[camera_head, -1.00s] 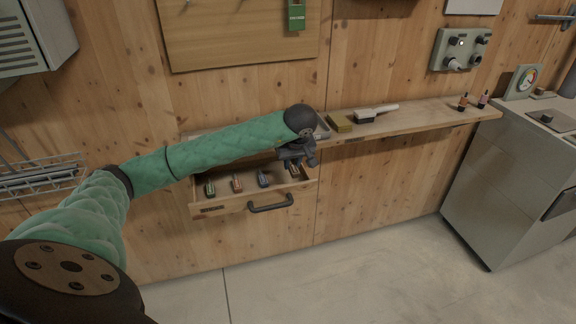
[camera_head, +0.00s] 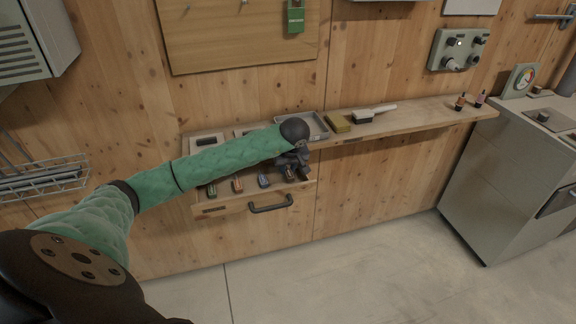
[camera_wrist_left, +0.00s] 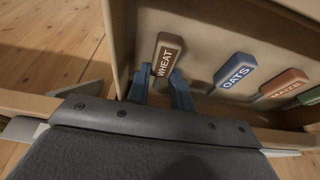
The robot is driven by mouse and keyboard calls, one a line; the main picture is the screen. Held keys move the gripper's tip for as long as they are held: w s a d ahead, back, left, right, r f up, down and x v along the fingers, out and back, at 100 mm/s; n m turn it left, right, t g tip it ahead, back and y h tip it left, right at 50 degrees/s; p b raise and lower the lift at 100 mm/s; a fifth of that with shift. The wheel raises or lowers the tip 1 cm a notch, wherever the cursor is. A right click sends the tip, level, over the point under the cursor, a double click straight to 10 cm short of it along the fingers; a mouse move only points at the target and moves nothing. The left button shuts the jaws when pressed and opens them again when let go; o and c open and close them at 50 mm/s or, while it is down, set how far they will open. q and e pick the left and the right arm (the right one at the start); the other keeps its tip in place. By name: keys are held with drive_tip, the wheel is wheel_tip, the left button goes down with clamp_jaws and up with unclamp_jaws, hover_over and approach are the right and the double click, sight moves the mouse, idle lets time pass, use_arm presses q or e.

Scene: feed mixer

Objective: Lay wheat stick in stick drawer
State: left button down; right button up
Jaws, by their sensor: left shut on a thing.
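The wheat stick (camera_wrist_left: 166,55), brown with a white WHEAT label, is between the fingers of my left gripper (camera_wrist_left: 160,92) in the left wrist view. The gripper is shut on it, inside or just above the open stick drawer (camera_head: 228,207). I cannot tell if the stick touches the drawer floor. In the head view the left gripper (camera_head: 294,168) is at the drawer's right end and mostly hides the stick. The blue oats stick (camera_wrist_left: 236,71), the red-brown maize stick (camera_wrist_left: 284,84) and a green stick (camera_head: 211,190) lie in a row beside it.
The drawer's dark handle (camera_head: 271,205) faces the room. A shelf (camera_head: 420,124) above carries a grey tray (camera_head: 312,126), a yellow block (camera_head: 338,124), a brush (camera_head: 372,114) and two small bottles. A grey cabinet (camera_head: 520,180) stands at right. The floor in front is clear.

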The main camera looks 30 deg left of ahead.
use_arm(q)
drive_tip(key=shift+f, duration=0.1)
use_arm(e)
drive_tip(key=shift+f, duration=0.55)
drive_tip(key=shift+r, duration=0.1)
use_arm(q)
drive_tip(key=shift+f, duration=0.15)
use_arm(e)
drive_tip(key=shift+r, duration=0.3)
use_arm(q)
drive_tip(key=c, duration=1.2)
unclamp_jaws()
drive_tip(key=shift+c, duration=0.2)
use_arm(e)
drive_tip(key=shift+r, duration=0.1)
